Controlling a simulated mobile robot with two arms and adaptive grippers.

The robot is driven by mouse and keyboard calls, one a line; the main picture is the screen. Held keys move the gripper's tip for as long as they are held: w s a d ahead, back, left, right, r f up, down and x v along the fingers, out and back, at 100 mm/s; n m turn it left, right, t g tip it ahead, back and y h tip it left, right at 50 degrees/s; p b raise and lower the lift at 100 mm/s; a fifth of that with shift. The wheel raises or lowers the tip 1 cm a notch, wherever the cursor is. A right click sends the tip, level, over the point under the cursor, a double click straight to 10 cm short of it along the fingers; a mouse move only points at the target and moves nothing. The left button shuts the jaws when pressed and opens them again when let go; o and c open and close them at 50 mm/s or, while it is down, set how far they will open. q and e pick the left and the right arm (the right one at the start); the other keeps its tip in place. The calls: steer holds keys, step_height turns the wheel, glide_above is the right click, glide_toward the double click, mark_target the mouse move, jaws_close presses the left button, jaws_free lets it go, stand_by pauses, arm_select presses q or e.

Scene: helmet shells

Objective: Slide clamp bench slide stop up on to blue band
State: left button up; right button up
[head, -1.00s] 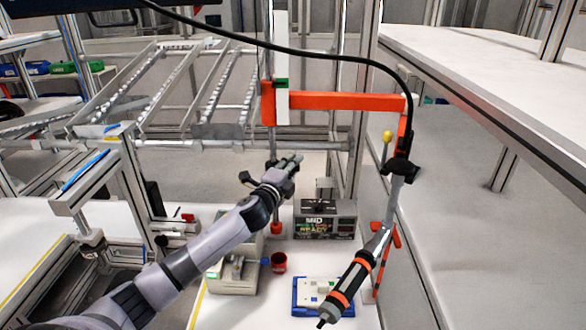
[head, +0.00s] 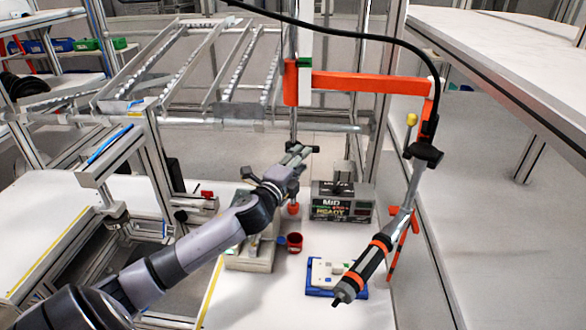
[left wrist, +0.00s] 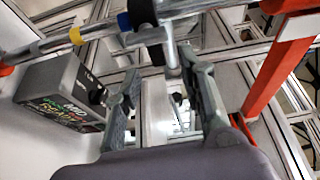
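An orange clamp (head: 365,83) has a silver bar (head: 292,122) hanging from its left end, with an orange foot (head: 293,209). In the left wrist view the bar (left wrist: 98,30) slants across the top and carries a yellow band (left wrist: 76,36) and a blue band (left wrist: 124,21). A black collar (left wrist: 140,12) sits right beside the blue band, with a silver bracket and pin (left wrist: 171,55) below it. My left gripper (head: 303,151) is at the bar. Its fingers (left wrist: 166,82) are apart, with the pin between them in the picture; contact cannot be told. My right gripper is out of view.
A red cup (head: 295,242) and a blue tray (head: 312,291) are in front. A roller rack (head: 235,80) is behind.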

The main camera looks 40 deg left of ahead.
arm_select(q)
steer(key=shift+s+d, duration=0.2)
steer(key=shift+s, duration=0.85)
steer(key=shift+s+d, duration=0.15)
steer(key=shift+s, duration=0.9)
